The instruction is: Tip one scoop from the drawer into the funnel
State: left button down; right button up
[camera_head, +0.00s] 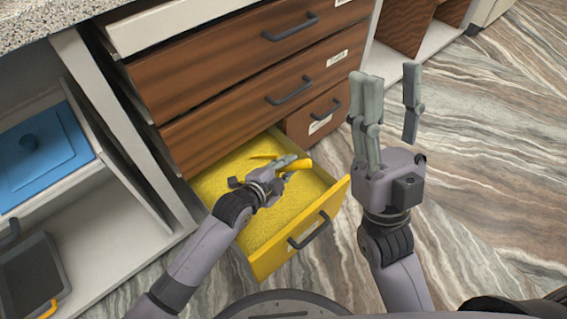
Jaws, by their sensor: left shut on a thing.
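The open yellow drawer (333,197) sticks out at the bottom of the cabinet and holds a layer of yellow grainy material (225,190). My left gripper (287,163) is over the drawer, shut on a yellow scoop (300,164). The fingers hide part of the scoop, and I cannot tell whether it holds any material or touches the layer. My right gripper (389,85) is open and empty, raised in front of the cabinet to the right of the drawer. I see no funnel in this view.
Closed brown drawers (225,75) with dark handles rise above the open drawer. A speckled countertop (40,18) is at top left. A blue lidded box (38,155) and a dark tray (30,278) sit on shelves at left. The marbled floor (490,170) is clear at right.

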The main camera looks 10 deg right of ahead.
aim_at(298, 163)
pick_arm(q)
jog(key=shift+d+r+p, duration=0.4)
jog(key=shift+r+p, duration=0.35)
jog(key=shift+p, duration=0.05)
jog(key=shift+s+d+r+p, duration=0.1)
jog(key=shift+d+r+p, duration=0.25)
jog(key=shift+p, duration=0.35)
pick_arm(e)
jog(key=w+a+f+g+h, duration=0.1)
jog(key=w+f+g+h, duration=0.2)
jog(key=w+f+g, duration=0.55)
pick_arm(q)
jog(key=shift+s+d+r+m+y+p, duration=0.1)
jog(key=shift+d+r+m+y+p, duration=0.45)
jog(key=shift+p, duration=0.6)
jog(key=shift+r, duration=0.25)
pick_arm(e)
notch_tip(298, 163, down, 12)
jog(key=d+g+h, duration=0.1)
jog(key=g+h, duration=0.1)
jog(key=g, duration=0.4)
jog(key=shift+w+d, duration=0.25)
jog(key=shift+w, duration=0.05)
jog(key=shift+g, duration=0.25)
